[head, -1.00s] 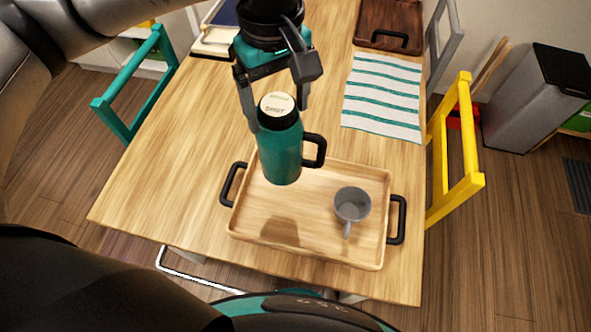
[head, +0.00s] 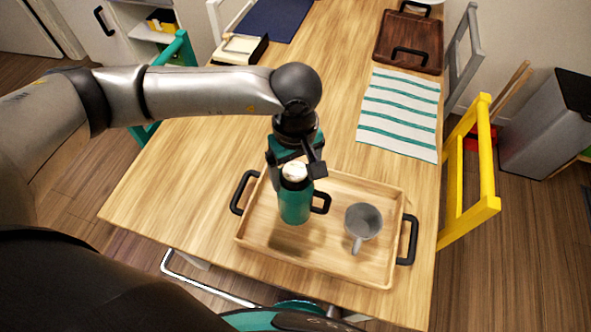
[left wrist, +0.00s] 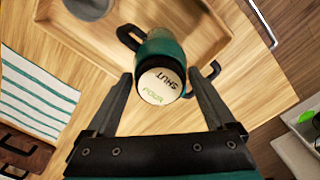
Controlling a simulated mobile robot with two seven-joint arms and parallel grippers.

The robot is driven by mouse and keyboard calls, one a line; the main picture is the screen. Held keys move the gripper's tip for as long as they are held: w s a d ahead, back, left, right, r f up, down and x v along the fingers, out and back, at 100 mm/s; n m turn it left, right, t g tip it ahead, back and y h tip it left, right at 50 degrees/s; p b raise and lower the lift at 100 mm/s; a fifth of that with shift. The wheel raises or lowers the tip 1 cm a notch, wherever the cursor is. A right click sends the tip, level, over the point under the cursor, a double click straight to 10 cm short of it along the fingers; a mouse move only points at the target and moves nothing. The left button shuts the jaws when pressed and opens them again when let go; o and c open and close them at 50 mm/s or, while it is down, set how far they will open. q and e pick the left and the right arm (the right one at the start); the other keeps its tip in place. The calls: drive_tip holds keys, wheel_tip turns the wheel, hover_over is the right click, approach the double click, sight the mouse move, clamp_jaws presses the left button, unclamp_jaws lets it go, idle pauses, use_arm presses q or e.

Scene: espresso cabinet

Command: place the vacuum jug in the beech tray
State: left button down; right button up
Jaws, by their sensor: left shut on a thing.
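The vacuum jug (head: 295,204) is teal with a black collar, a pale lid and a black side handle. It is upright, over the left part of the beech tray (head: 262,247), which has black handles. I cannot tell whether its base touches the tray floor. My left gripper (head: 292,175) is shut on the jug near its top, from behind. In the left wrist view the jug's lid (left wrist: 161,86) reads "SHUT" and "POUR" and sits between the fingers (left wrist: 160,88). The tray (left wrist: 203,45) lies beyond it. My right gripper is not in view.
A grey mug (head: 363,221) stands in the right part of the tray. A striped cloth (head: 400,114) and a dark wooden tray (head: 408,42) lie farther back. A yellow chair (head: 471,170) is at the table's right edge. The table's left side is clear.

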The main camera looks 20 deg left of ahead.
use_arm(q)
drive_tip(key=shift+f, duration=0.15)
unclamp_jaws()
drive_tip(key=shift+f, duration=0.1)
wheel_tip(320, 180, up, 12)
drive_tip(key=shift+r+p, duration=0.2)
drive_tip(key=shift+p, duration=0.1)
idle(0.4)
